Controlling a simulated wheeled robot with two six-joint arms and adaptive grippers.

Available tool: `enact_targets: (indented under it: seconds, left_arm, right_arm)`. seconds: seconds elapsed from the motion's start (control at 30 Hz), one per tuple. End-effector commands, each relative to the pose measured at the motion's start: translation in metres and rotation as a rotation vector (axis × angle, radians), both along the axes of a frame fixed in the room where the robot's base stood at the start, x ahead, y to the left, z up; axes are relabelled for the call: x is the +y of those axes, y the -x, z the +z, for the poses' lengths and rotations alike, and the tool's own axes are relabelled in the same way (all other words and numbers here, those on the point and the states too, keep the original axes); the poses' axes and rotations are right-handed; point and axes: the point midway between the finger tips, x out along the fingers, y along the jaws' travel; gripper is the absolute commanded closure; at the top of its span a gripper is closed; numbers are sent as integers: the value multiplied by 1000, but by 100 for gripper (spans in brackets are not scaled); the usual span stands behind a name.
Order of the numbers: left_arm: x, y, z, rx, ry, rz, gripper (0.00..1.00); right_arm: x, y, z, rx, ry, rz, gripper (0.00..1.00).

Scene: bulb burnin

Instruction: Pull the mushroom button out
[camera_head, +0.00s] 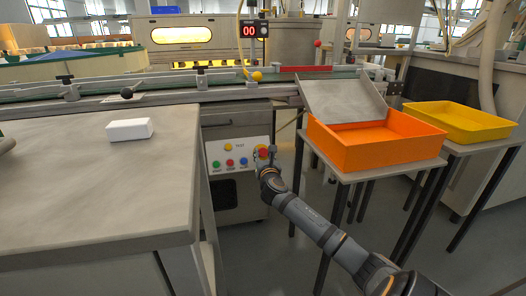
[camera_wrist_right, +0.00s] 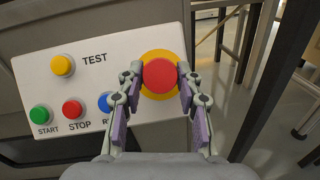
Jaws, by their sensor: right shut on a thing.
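The red mushroom button (camera_wrist_right: 160,76) stands on a round yellow plate at the right end of the white control panel (camera_wrist_right: 95,50). In the head view the button (camera_head: 262,152) is partly hidden by my right gripper (camera_head: 266,160). In the right wrist view my right gripper (camera_wrist_right: 160,82) has one finger on each side of the red cap, shut on it. My left gripper cannot be made out in the head view; only a dark piece shows at the left edge.
The panel also has a yellow TEST button (camera_wrist_right: 62,65), a green START button (camera_wrist_right: 40,115), a red STOP button (camera_wrist_right: 73,108) and a blue button (camera_wrist_right: 105,102). A table with a white box (camera_head: 129,129) is left. An orange tray (camera_head: 376,146) on a stand is right.

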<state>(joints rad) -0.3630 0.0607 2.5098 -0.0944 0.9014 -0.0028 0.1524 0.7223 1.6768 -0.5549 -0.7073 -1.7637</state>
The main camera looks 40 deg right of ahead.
Motion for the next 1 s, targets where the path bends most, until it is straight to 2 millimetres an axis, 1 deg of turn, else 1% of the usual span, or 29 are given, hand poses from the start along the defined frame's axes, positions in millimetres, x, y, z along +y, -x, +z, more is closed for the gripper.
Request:
enact_targets:
  seconds: [0.23, 0.27, 0.4, 0.43, 0.67, 0.77, 0.87, 1.0]
  left_arm:
    - [0, 0, -1, -1, 0, 0, 22]
    - [0, 0, -1, -1, 0, 1, 22]
    - [0, 0, -1, -1, 0, 1, 22]
    - [0, 0, -1, -1, 0, 1, 22]
    - [0, 0, 0, -1, 0, 1, 22]
    - [0, 0, 0, -1, 2, 1, 22]
    - [0, 0, 0, -1, 2, 1, 22]
    - [0, 0, 0, -1, 1, 1, 22]
  right_arm:
    - [1, 0, -2, 0, -1, 1, 100]
    - [1, 0, -2, 0, -2, 1, 62]
    - [1, 0, -1, 0, -1, 1, 43]
    - [1, 0, -1, 0, -1, 1, 40]
    - [1, 0, -1, -1, -1, 1, 40]
    - [3, 3, -1, 0, 0, 1, 40]
    - [11, 15, -2, 3, 3, 2, 40]
    - [31, 43, -2, 4, 4, 6, 40]
